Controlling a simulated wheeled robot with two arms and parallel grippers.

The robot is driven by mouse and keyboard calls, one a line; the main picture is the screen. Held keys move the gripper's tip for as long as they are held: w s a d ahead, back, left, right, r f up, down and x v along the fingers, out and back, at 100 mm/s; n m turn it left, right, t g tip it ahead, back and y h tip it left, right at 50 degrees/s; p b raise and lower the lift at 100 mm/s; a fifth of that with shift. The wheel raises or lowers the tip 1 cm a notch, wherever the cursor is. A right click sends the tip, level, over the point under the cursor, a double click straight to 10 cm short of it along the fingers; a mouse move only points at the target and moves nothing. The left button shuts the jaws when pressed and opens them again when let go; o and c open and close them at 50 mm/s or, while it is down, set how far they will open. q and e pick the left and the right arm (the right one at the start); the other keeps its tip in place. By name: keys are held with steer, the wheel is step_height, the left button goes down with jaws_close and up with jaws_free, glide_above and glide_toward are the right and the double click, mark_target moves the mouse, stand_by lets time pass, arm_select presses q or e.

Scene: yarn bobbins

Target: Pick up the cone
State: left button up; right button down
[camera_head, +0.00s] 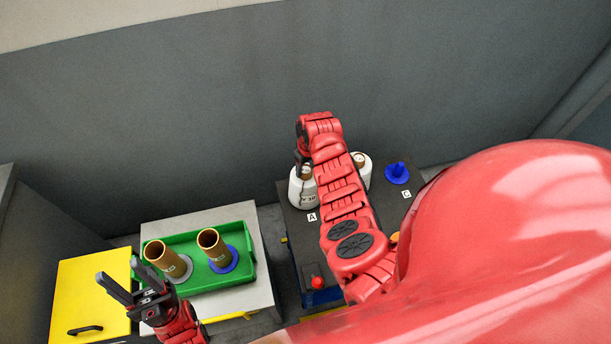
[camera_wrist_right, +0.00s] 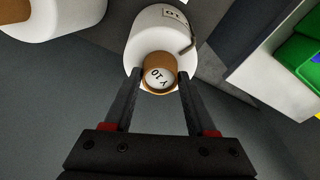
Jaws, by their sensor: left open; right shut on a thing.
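A white yarn cone (camera_head: 301,193) with a brown core stands by the label A on the dark table (camera_head: 305,240) in the head view. In the right wrist view the cone (camera_wrist_right: 147,38) shows its brown core end, marked "Y 10". My right gripper (camera_wrist_right: 160,78) is shut on this core end, one finger on each side; in the head view my right arm hides part of it. My left gripper (camera_head: 119,277) is open and empty, in front of the green tray at the lower left.
A second white cone (camera_head: 364,172) stands to the right, partly behind my right arm. A blue holder (camera_head: 397,173) by the label C is empty. A green tray (camera_head: 246,262) on a grey table holds two brown tubes (camera_head: 213,246). A yellow box (camera_head: 85,295) is at far left.

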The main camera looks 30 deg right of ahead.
steer(key=shift+r, duration=0.1)
steer(key=shift+w+r+b, duration=0.1)
steer(key=shift+r+b, duration=0.2)
steer(key=shift+r, duration=0.2)
step_height(320, 180, up, 8)
steer(key=b, duration=0.3)
steer(key=shift+f, duration=0.1)
steer(key=shift+r, duration=0.55)
steer(key=shift+f, duration=0.1)
